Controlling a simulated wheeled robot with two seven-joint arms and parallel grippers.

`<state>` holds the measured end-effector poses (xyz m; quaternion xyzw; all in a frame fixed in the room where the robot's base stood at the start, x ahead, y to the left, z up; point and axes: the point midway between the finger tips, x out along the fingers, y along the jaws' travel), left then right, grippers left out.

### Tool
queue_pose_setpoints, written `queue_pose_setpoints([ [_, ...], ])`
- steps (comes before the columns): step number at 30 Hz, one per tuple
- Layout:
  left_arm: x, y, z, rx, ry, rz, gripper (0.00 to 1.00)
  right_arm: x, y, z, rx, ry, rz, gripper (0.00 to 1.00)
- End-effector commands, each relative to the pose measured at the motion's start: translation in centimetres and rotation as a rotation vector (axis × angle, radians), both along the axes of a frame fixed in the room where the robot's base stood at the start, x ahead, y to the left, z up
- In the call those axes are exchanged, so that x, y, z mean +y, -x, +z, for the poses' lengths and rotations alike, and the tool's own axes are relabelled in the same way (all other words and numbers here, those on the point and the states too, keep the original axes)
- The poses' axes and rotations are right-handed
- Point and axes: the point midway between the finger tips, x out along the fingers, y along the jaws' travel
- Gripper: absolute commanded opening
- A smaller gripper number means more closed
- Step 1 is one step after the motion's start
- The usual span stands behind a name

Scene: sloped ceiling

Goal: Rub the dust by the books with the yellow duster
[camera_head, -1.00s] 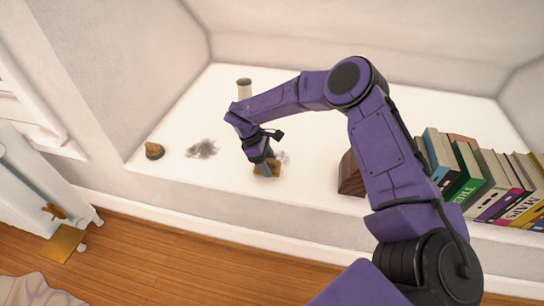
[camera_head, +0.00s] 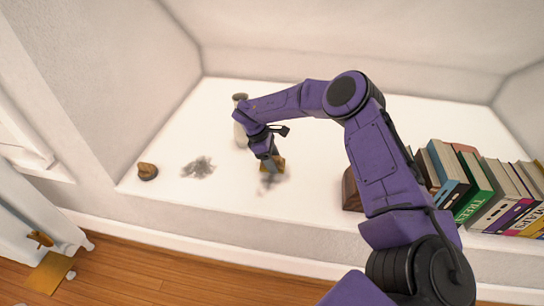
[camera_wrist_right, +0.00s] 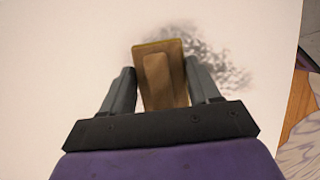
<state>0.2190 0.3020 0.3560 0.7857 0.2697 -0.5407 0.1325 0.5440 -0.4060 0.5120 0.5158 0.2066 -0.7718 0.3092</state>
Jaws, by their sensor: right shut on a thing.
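My right gripper (camera_head: 268,154) reaches down to the white ledge (camera_head: 310,210) and is shut on the yellow duster (camera_head: 277,164), a small block with a brown back. In the right wrist view the duster (camera_wrist_right: 163,75) sits between both fingers of the gripper (camera_wrist_right: 160,88). A grey dust patch (camera_head: 270,181), the one nearer the books, lies at the duster's front side; in the wrist view the dust (camera_wrist_right: 225,70) spreads beside and behind it. I cannot tell whether the duster presses on the ledge. The books (camera_head: 480,190) lean in a row at the right. My left gripper is out of view.
A second dust patch (camera_head: 198,167) lies further left, with a small brown object (camera_head: 148,171) beyond it. A pale vase (camera_head: 240,132) stands behind my right gripper, partly hidden. A brown block (camera_head: 351,190) stands at the left end of the books.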

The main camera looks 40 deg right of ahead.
Motion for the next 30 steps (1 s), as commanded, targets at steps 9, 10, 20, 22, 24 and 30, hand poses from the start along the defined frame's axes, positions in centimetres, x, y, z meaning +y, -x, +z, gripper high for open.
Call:
queue_pose_setpoints([
  [9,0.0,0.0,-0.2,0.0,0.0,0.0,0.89,-2.3,-0.2,0.4,-0.001,-0.001,-0.005,0.37],
  [10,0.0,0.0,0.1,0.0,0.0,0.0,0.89,-2.2,-0.3,0.9,-0.001,0.0,-0.004,0.37],
  [20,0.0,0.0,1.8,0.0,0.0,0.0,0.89,-1.5,-0.8,3.0,0.0,0.0,0.007,0.37],
  [22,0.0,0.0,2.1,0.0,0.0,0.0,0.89,-1.5,-0.8,3.6,0.0,0.0,0.009,0.37],
  [24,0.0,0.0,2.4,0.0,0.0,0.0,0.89,-1.4,-0.9,4.2,-0.001,0.001,0.01,0.37],
  [30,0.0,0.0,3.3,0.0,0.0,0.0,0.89,-1.3,-1.0,5.9,-0.001,0.001,0.011,0.37],
])
